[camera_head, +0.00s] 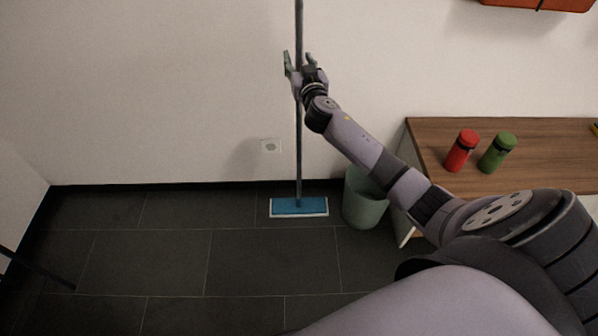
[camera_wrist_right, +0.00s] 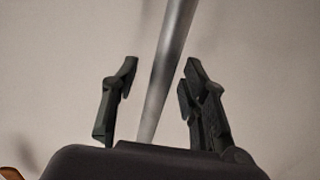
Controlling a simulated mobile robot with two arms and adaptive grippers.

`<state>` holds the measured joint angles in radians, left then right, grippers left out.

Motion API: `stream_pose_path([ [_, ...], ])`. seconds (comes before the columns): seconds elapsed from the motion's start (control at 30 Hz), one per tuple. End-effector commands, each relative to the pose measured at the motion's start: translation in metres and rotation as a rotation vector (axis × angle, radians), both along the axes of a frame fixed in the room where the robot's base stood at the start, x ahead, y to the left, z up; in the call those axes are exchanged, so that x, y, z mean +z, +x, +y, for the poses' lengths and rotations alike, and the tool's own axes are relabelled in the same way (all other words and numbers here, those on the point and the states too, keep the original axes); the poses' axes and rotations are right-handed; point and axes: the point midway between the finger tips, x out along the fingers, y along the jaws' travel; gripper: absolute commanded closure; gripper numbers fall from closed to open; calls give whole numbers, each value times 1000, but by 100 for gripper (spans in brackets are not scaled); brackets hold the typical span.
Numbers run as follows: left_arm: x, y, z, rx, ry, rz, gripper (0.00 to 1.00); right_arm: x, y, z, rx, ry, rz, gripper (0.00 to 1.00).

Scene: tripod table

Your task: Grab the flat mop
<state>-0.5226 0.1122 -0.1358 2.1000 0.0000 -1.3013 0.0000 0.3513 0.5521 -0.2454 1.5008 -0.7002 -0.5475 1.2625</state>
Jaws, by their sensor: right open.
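The flat mop stands upright against the wall, with its blue head (camera_head: 299,207) on the dark floor and its thin grey pole (camera_head: 299,150) rising out of the top of the head view. My right gripper (camera_head: 298,58) is at the upper part of the pole. In the right wrist view the pole (camera_wrist_right: 168,70) passes between the two dark fingers of the right gripper (camera_wrist_right: 158,85), which are open with a gap on both sides of it. I cannot tell whether the pole touches the palm. My left gripper is not in view.
A green bin (camera_head: 364,200) stands on the floor right of the mop head. The floor at left is mostly clear.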

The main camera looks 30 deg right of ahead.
Motion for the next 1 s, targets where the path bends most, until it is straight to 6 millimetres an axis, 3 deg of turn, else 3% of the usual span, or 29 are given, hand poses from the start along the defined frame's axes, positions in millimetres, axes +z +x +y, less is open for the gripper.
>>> stream_pose_path([
  [0.63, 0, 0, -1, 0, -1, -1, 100, 0, -1, 0, 0, 0, 0, 99],
  [1.0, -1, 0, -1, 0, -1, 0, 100, 0, -1, 0, 0, -1, 1, 100],
])
